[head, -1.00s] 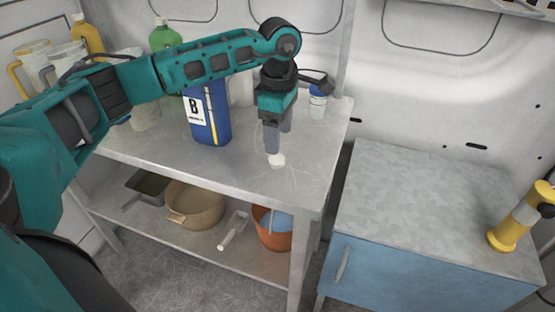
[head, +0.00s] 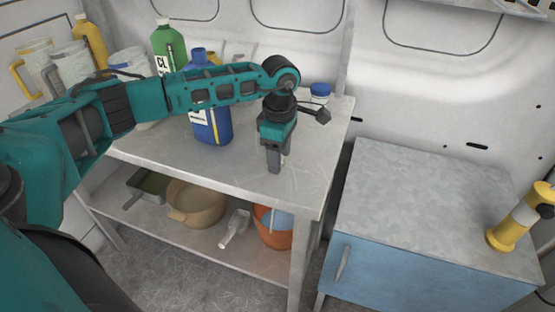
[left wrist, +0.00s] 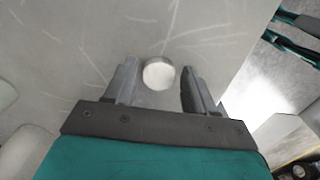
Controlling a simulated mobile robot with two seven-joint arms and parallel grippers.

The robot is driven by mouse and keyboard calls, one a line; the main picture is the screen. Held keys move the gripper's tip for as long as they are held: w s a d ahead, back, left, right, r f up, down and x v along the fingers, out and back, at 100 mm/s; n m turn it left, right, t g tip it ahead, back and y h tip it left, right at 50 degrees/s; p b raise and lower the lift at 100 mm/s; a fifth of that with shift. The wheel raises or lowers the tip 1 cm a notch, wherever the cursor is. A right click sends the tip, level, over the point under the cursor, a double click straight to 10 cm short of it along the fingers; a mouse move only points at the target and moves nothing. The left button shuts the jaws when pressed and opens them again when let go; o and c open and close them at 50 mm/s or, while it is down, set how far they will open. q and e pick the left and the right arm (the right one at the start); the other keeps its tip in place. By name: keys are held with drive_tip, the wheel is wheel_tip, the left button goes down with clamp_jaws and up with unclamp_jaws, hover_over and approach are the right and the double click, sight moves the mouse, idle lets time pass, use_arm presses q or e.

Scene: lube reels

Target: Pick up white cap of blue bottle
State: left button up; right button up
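The white cap (left wrist: 158,73) is a small round disc on the grey metal table top (head: 262,188). It shows in the left wrist view between the two fingertips of my left gripper (left wrist: 160,82), with a gap on each side. My left gripper (head: 274,162) is open and points down near the table's front right edge in the head view. The cap is hidden by the fingers there. The blue bottle (head: 211,128) stands upright left of the gripper, partly behind my left arm. My right gripper is not in view.
A green bottle (head: 168,42), a yellow bottle (head: 90,38) and jugs (head: 70,60) stand at the back left. A small blue-topped container (head: 319,94) stands behind the gripper.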

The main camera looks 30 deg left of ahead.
use_arm(q)
drive_tip(key=c, duration=0.8)
drive_tip(key=shift+r, duration=0.1)
